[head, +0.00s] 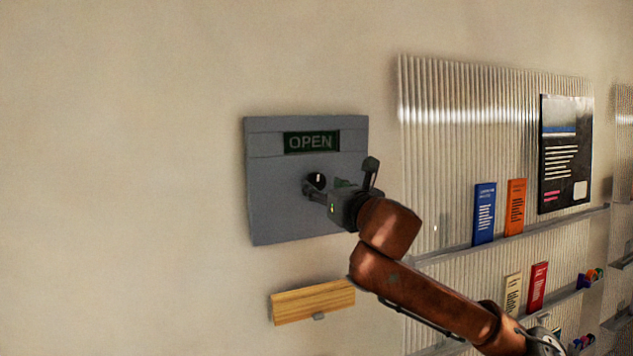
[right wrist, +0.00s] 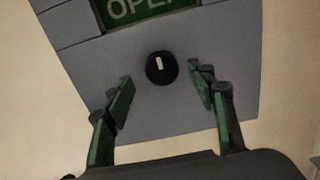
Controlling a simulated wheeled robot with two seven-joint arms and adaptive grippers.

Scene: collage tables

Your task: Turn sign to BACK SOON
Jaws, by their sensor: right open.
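The sign (head: 275,188) is a grey panel on the wall, with a green window (head: 311,142) that reads OPEN. Below the window is a round black knob (head: 316,180) with a short white mark; in the right wrist view the knob (right wrist: 161,68) shows whole, its mark nearly upright. My right gripper (head: 312,188) is in front of the panel at the knob. In the right wrist view its green-padded fingers (right wrist: 160,88) are spread apart, one on each side of the knob and clear of it. My left gripper is not in view.
A wooden ledge (head: 313,301) sticks out from the wall below the sign. To the right, a ribbed panel (head: 440,150) carries shelves with a blue booklet (head: 484,213), an orange booklet (head: 515,207) and a black poster (head: 565,152). The wall left of the sign is bare.

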